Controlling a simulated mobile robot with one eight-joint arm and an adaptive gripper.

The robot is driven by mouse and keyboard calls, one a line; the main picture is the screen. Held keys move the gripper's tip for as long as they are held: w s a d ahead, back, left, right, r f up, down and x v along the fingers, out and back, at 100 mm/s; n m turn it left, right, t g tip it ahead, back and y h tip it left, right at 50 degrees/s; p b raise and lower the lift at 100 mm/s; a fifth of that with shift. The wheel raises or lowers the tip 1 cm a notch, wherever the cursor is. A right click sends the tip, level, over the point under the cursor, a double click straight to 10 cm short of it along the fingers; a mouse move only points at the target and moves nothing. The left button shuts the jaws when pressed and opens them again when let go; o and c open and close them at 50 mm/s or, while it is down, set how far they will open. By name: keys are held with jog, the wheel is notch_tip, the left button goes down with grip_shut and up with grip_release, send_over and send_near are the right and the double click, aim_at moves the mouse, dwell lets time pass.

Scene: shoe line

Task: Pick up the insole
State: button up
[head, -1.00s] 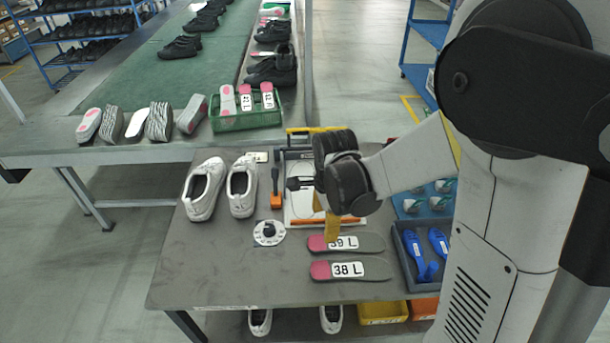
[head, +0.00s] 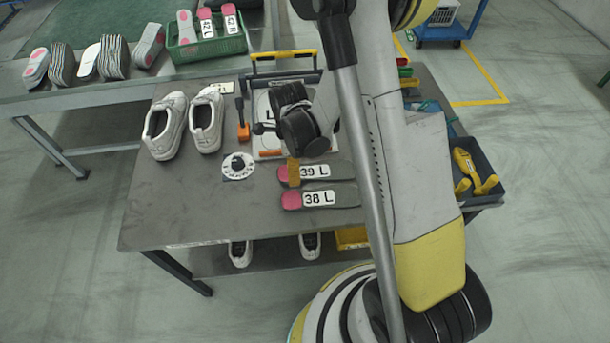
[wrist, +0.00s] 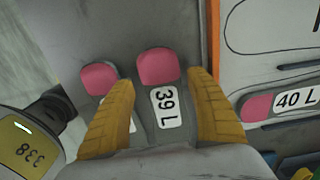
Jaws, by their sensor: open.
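The 39 L insole (head: 340,171) lies flat on the grey table, grey with a pink end and a white label. In the wrist view the same insole (wrist: 158,68) lies between the two yellow fingers of my gripper (wrist: 162,82). My gripper is open, and the head view shows its yellow finger (head: 294,172) over the pink end. I cannot tell whether the fingers touch the insole. The 38 L insole (head: 345,194) lies just in front. In the wrist view a second pink-ended insole (wrist: 97,78) is partly hidden by the left finger.
A white outlined board (wrist: 262,60) lies beside the insoles, with a 40 L insole (wrist: 259,107) on it. White shoes (head: 206,122), a round dial (head: 238,166) and a dark tray (head: 483,150) with yellow items are on the table. A green crate (head: 205,48) stands behind.

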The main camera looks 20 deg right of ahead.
notch_tip(320, 180, down, 2)
jog(key=shift+f+b, duration=0.2)
jog(key=shift+b, duration=0.1)
jog(key=shift+r, duration=0.1)
jog(key=c, duration=0.9)
jog(key=shift+r, duration=0.1)
